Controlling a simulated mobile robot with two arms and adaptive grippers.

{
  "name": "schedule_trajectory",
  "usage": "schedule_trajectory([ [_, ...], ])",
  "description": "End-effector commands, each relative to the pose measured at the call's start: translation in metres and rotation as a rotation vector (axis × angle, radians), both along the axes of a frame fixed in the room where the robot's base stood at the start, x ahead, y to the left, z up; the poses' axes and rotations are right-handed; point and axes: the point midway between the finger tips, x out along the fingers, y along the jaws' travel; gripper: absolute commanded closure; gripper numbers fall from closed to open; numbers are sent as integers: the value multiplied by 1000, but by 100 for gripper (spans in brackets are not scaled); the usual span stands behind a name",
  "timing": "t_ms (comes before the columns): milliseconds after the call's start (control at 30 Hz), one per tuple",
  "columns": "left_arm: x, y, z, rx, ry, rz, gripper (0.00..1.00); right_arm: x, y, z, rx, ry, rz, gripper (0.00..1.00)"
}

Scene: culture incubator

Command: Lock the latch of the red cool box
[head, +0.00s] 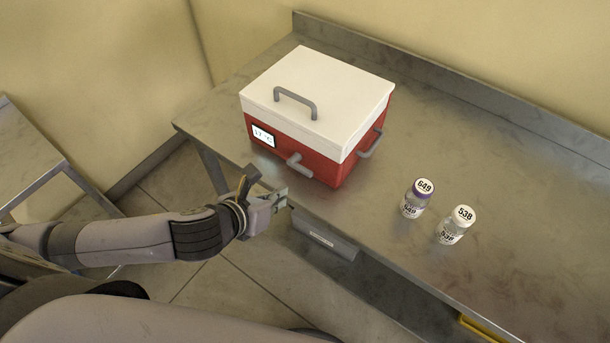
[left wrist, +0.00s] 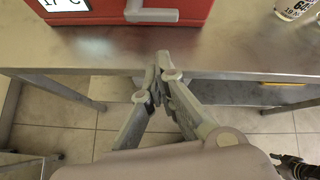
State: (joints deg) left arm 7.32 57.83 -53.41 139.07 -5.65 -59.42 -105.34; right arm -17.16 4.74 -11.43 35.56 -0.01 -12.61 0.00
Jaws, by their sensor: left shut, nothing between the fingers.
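The red cool box (head: 322,162) stands on the metal table with its white lid (head: 330,95) down. A grey latch handle (head: 299,166) sits on its front face, beside a small display (head: 263,135). In the left wrist view the latch (left wrist: 152,15) lies roughly sideways on the red front (left wrist: 185,8), its free end pointing right. My left gripper (head: 283,197) is shut and empty, in front of the table edge and below the latch.
A drawer (head: 324,241) hangs under the table's front edge. Another metal table (head: 25,150) is at the far left.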

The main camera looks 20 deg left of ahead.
Motion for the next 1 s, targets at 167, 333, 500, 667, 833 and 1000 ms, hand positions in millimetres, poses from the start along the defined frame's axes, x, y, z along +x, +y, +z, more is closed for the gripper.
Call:
schedule_trajectory([
  [167, -14, 2, 20, 146, -55, -149, 100, -1, 3, 4, 4, 1, -1, 60],
  [333, -18, 2, 23, 181, -68, -186, 100, -1, 5, 4, 6, 1, -1, 60],
  [500, -17, 2, 23, 180, -67, -185, 100, -2, 5, 4, 6, 2, -1, 60],
  [667, -16, 1, 21, 178, -68, -183, 100, -2, 5, 1, 6, 3, -1, 60],
  [833, -8, -1, 11, 177, -70, -181, 100, -2, 5, -16, 6, 3, 0, 60],
  [1000, 4, -6, 0, 177, -72, -183, 100, -2, 5, -40, 6, 3, 0, 60],
])
